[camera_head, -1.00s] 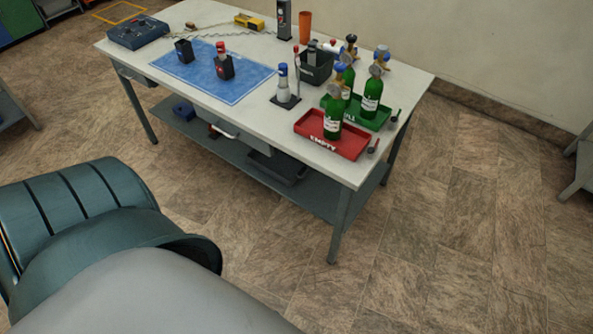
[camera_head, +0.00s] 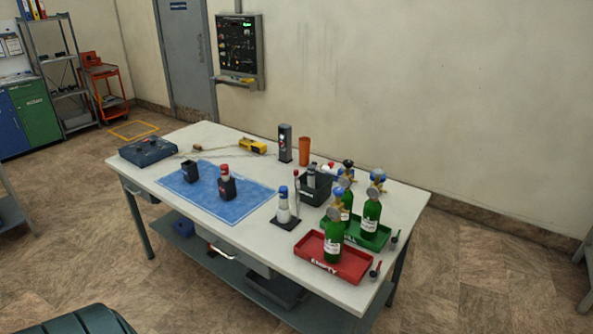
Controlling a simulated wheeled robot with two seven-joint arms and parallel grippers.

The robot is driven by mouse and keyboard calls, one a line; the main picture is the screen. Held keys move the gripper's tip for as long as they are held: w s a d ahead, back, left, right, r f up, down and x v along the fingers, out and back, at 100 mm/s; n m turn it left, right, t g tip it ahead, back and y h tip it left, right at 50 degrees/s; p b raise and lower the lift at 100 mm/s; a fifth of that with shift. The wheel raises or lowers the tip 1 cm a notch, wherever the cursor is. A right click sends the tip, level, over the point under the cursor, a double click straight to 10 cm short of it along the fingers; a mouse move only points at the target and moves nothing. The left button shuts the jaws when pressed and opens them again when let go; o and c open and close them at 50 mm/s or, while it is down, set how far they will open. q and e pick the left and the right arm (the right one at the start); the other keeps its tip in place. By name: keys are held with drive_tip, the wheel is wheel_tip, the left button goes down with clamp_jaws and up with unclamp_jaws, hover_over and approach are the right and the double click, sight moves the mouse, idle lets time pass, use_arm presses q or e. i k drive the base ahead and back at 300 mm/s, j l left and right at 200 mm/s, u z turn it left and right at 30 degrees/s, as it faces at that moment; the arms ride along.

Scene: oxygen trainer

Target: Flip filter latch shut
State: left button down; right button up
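I cannot make out a filter latch in this view; any latch is too small or hidden to tell. A dark panel with small fittings and lights (camera_head: 238,45) hangs on the back wall beyond the table. A dark blue box with controls (camera_head: 148,151) sits at the table's far left corner. A dark upright block (camera_head: 285,143) stands at the table's back edge, beside an orange cup (camera_head: 304,151). Neither of my grippers is in view.
The white-topped table (camera_head: 210,135) carries a blue mat (camera_head: 205,199) with two small dark holders. Green bottles stand in the red tray (camera_head: 349,268) and green tray (camera_head: 378,240) on the right. A grey door (camera_head: 188,60) and shelves stand behind. Floor shows left and right.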

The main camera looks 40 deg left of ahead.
sight(295, 172)
drive_tip(key=k+j+z, duration=0.2)
drive_tip(key=j, duration=0.35)
drive_tip(key=k+j+z, duration=0.15)
drive_tip(key=j, duration=0.45)
drive_tip(key=k+j+z, duration=0.2)
drive_tip(key=j, duration=0.3)
drive_tip(key=k+j+z, duration=0.15)
drive_tip(key=j, duration=0.35)
drive_tip(key=k+j+z, duration=0.2)
drive_tip(key=j, duration=0.25)
drive_tip(key=k+j+z, duration=0.15)
drive_tip(key=k+j, duration=0.25)
